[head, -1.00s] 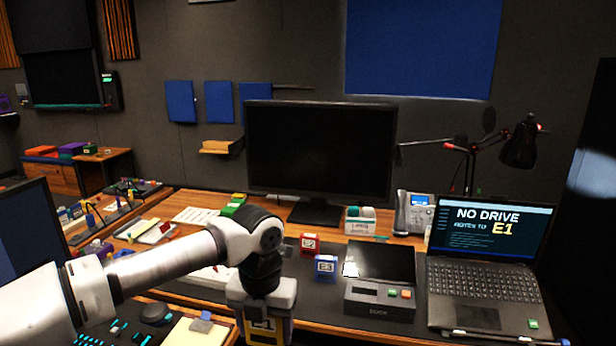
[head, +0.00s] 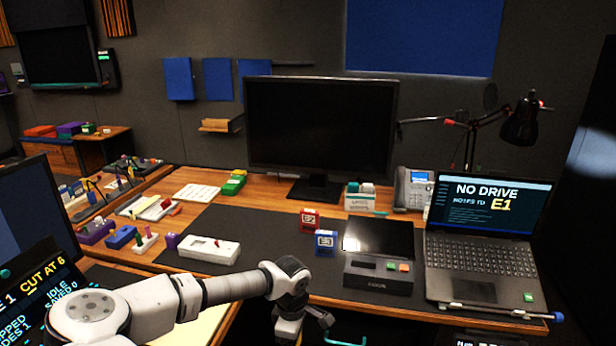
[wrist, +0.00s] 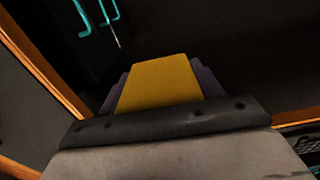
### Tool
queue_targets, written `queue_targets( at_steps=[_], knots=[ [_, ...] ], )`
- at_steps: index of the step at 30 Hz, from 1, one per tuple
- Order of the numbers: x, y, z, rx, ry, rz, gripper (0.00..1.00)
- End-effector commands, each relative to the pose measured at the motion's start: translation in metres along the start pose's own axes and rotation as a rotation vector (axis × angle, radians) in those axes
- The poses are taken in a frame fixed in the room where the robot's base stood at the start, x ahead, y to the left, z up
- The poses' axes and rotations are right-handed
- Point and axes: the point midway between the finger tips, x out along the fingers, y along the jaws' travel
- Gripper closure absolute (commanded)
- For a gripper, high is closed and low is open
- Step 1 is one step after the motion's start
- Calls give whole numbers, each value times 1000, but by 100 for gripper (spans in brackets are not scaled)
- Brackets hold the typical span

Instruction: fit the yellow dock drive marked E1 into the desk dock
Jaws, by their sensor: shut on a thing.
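The yellow dock drive (wrist: 158,78) shows in the wrist view, held between the fingers of my gripper (wrist: 162,88). Its label is not visible there. In the head view my wrist is low, at the bottom edge in front of the desk, left of the dock; the fingers and the drive are out of that frame.
A red drive (head: 309,220) and a blue drive (head: 325,243) stand just left of the dock. The laptop (head: 480,250) is right of it, reading "NO DRIVE" and "E1". The monitor (head: 320,135) stands behind. The dark mat (head: 235,225) has bare room on the left.

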Motion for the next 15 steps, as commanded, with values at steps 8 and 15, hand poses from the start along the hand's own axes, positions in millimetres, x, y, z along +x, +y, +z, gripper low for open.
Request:
queue_targets(
  at_steps=[8, 15],
  knots=[
    [82, 2, 18, 581, -2, -3, 60],
    [142, -5, 32, 1044, -2, -1, 60]
  ],
)
